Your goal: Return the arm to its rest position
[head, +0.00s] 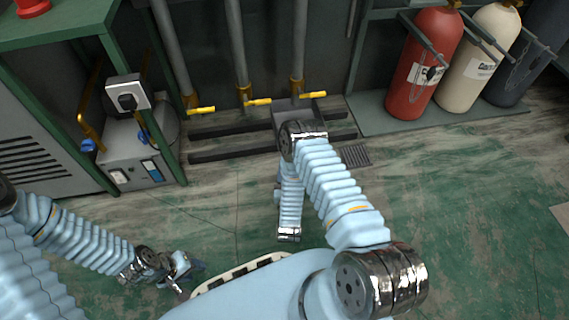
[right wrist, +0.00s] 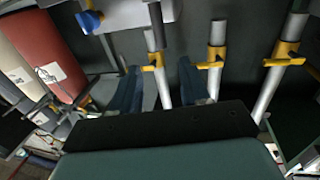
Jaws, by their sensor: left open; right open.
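My right arm (head: 335,190) reaches up the middle of the head view and folds back down at a bend in front of the pipes. Its gripper cannot be made out in the head view. In the right wrist view my right gripper (right wrist: 158,78) has its two dark fingers apart with nothing held between them; pipes show in the gap beyond. My left gripper (head: 186,275) is low at the left in the head view, open and empty over the floor, beside my base.
Vertical pipes with yellow valve handles (head: 257,102) stand at the back. A grey machine (head: 140,160) sits on the left under a green bench (head: 60,25). A red cylinder (head: 424,65) and a cream cylinder (head: 480,60) stand racked at the right. The green floor (head: 470,220) at right is clear.

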